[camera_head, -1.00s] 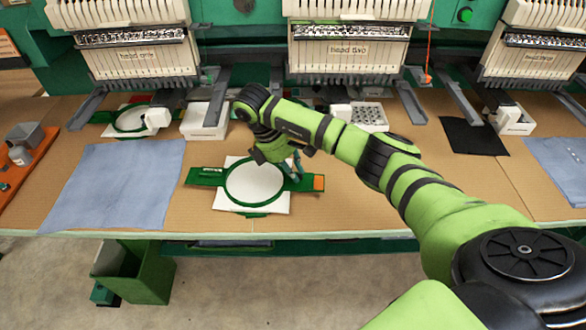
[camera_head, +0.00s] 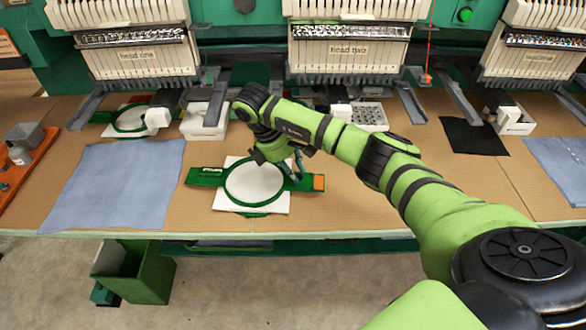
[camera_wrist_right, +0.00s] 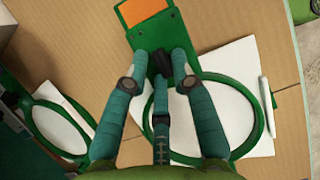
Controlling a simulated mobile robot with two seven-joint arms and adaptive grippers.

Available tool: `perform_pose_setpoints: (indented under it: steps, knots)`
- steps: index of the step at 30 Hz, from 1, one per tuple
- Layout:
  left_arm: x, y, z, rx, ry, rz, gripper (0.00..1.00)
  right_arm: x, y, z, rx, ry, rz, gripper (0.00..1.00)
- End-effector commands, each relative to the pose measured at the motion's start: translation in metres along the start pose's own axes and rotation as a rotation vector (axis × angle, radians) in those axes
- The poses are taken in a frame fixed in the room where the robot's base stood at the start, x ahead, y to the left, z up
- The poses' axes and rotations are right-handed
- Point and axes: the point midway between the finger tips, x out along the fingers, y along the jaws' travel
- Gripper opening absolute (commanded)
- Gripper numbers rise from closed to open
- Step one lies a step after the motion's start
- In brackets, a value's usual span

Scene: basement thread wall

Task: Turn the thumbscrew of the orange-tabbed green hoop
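The green hoop (camera_head: 226,188) lies flat on the table over a white sheet (camera_head: 281,205). Its orange tab (camera_head: 318,182) is at its right end in the head view; the tab also shows at the top of the right wrist view (camera_wrist_right: 133,12). My right gripper (camera_head: 298,172) is low at the hoop's tab side. In the right wrist view, its teal fingertips (camera_wrist_right: 166,62) come close together at the tab plate, on either side of a small dark part that looks like the thumbscrew. I cannot tell whether they touch it. My left gripper is out of view.
A second green hoop (camera_head: 115,125) lies behind on the left. A blue cloth (camera_head: 115,185) covers the table's left side; a black cloth (camera_head: 472,137) lies right. Embroidery heads (camera_head: 345,55) stand along the back. A small parts tray (camera_head: 368,117) sits behind my forearm.

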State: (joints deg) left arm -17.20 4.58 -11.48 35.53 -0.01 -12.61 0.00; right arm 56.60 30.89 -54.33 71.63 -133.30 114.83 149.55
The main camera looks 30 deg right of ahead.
Motion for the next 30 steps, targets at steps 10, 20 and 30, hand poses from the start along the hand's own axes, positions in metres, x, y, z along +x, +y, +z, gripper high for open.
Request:
perform_pose_setpoints:
  steps: [10,20,30]
  knots:
    - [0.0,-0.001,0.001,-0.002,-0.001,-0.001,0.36,-0.002,0.0,0.0,0.0,0.0,0.001,0.3]
    - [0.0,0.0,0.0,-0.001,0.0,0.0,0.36,-0.049,0.002,0.001,0.001,0.001,0.008,0.3]
    - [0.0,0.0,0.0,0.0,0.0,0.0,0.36,-0.107,0.001,0.0,0.001,0.001,0.003,0.3]
